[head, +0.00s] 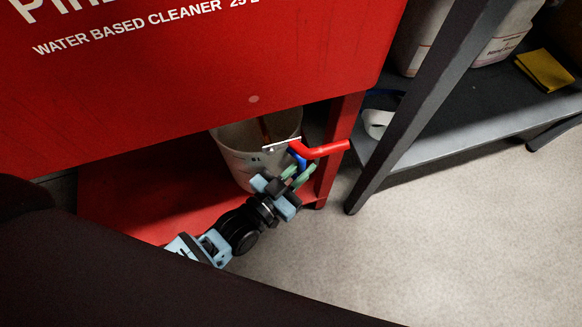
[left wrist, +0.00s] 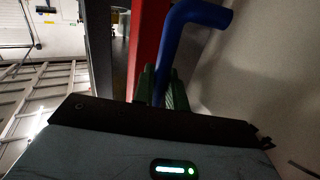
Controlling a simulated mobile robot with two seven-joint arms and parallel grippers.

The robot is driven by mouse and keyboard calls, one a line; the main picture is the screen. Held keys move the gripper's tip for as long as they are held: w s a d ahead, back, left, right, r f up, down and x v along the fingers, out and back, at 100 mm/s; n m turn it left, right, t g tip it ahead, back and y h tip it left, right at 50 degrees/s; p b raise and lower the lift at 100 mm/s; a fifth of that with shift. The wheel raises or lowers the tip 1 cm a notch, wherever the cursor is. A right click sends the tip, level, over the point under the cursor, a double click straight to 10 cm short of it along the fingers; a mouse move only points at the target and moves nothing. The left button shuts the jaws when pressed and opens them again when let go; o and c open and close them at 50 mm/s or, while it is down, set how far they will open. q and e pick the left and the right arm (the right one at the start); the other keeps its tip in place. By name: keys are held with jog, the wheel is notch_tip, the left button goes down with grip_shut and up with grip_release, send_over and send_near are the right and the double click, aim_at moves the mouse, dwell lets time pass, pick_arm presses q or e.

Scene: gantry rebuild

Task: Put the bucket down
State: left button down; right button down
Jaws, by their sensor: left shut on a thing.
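A pale grey bucket (head: 240,161) is under the red tank, over the red shelf. It looks upright, and I cannot tell whether its base touches the shelf. My left gripper (head: 297,174) is at the bucket's right front side, with its green fingers shut on a blue bent handle (head: 298,159). The blue handle (left wrist: 198,16) rises from between the green fingers (left wrist: 160,92) in the left wrist view. I cannot see how it joins the bucket. A red-handled tool (head: 325,150) with a flat metal edge sits at the bucket's rim. My right gripper is not in view.
The red tank (head: 200,80) hangs low over the bucket. A red leg (head: 336,150) stands just right of it, then a dark rack post (head: 420,100). The rack's shelf (head: 480,130) holds containers and a yellow cloth (head: 544,69). Pale floor (head: 420,240) is clear in front.

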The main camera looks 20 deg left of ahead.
pick_arm(q)
notch_tip(320, 180, down, 2)
jog(key=shift+w+f+b, duration=0.1)
jog(key=shift+b, duration=0.35)
jog(key=shift+f, duration=0.15)
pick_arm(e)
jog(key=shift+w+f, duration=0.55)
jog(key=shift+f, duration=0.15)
pick_arm(q)
notch_tip(320, 180, down, 4)
jog(key=shift+r+b, duration=0.15)
jog(key=shift+b, duration=1.05)
jog(key=c, duration=1.4)
grip_release()
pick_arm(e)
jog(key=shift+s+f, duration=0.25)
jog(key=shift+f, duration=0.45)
